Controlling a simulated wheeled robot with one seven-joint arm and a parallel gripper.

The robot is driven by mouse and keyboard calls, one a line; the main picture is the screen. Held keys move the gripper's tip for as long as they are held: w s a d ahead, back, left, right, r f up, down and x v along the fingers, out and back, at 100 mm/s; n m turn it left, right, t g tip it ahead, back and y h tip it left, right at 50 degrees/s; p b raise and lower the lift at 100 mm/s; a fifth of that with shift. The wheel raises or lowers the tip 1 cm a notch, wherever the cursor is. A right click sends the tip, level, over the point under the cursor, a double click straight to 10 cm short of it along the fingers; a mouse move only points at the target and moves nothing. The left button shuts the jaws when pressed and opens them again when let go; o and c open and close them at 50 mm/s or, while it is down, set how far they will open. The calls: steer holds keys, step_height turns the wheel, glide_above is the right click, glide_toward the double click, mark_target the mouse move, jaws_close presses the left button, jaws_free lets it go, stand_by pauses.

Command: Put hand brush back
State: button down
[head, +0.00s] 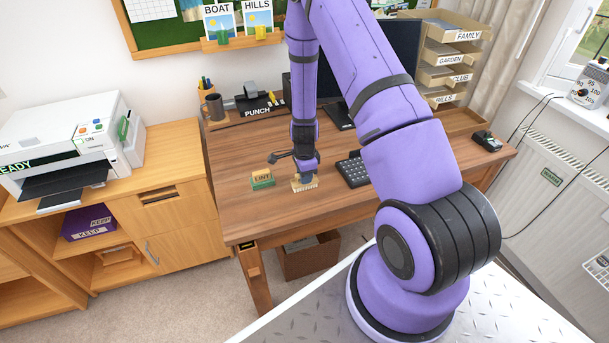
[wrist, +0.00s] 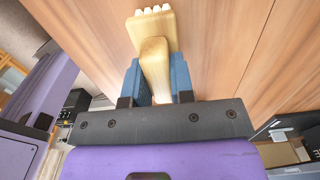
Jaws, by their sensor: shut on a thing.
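The hand brush (wrist: 152,28) has a pale wooden body and handle with light bristles. In the wrist view my gripper (wrist: 157,80) is shut on its handle, with one blue finger on each side. In the head view the brush (head: 304,185) is at the desk's front left, under my gripper (head: 306,176), with its bristles toward the front edge. It is low over the desk top; I cannot tell whether it touches. My gripper hides part of the handle.
A green and tan box marked LINT (head: 262,180) stands just left of the brush. The desk (head: 235,150) is bare behind the box.

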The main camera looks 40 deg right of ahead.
steer(key=shift+f, duration=0.15)
steer(key=c, duration=0.9)
jaws_free()
step_height(320, 180, up, 11)
steer(key=shift+f, duration=0.1)
